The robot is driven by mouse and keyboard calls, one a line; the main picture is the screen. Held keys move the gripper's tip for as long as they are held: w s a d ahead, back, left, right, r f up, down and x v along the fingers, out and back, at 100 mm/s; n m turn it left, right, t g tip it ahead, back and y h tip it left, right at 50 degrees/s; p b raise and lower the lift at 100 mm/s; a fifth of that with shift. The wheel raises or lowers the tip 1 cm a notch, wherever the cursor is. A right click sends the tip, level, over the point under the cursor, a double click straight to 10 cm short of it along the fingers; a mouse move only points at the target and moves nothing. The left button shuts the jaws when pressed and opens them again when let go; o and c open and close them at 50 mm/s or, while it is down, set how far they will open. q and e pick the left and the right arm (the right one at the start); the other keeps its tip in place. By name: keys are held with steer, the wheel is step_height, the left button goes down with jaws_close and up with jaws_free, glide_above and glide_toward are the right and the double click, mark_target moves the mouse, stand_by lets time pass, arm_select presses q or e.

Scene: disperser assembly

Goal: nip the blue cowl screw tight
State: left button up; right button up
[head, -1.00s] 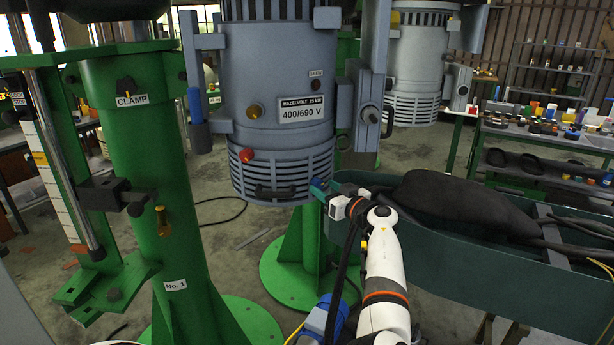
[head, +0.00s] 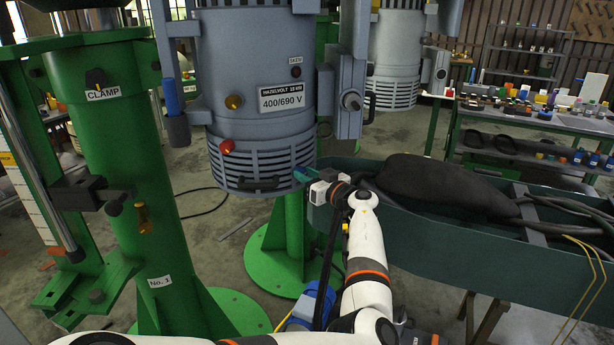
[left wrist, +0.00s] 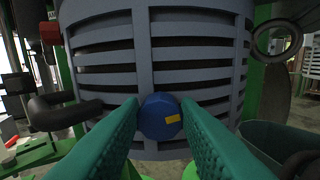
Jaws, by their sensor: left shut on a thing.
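The blue cowl screw (left wrist: 160,116) is a round blue head with a yellow mark, low on the slatted grey cowl (left wrist: 197,50). In the head view the cowl (head: 262,160) is the bottom of the grey motor, and the screw is a small blue spot at its lower right, mostly hidden by the fingers. My left gripper (head: 304,174) reaches it from the right. In the left wrist view its green ridged fingers (left wrist: 160,120) are shut on the screw head, one on each side. My right gripper is not in view.
A dark handle (head: 258,184) and a red knob (head: 227,146) stick out of the cowl left of the screw. A green clamp column (head: 120,150) stands at the left. A long green trough (head: 440,245) holding a black bundle lies close to my left arm.

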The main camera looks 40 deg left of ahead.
arm_select(q)
steer(key=m+b, duration=0.7)
steer(key=m, duration=0.2)
steer(key=shift+w+m, duration=0.1)
steer(key=shift+m, duration=0.2)
steer(key=m+p, duration=0.1)
steer(key=m, duration=0.2)
steer(key=shift+a+m, duration=0.1)
steer(key=shift+m, duration=0.3)
steer(key=m+p, duration=0.3)
steer(key=m, duration=0.1)
steer(key=shift+f+m+p, duration=0.15)
steer(key=shift+m+p, duration=1.35)
steer(key=shift+m, duration=0.7)
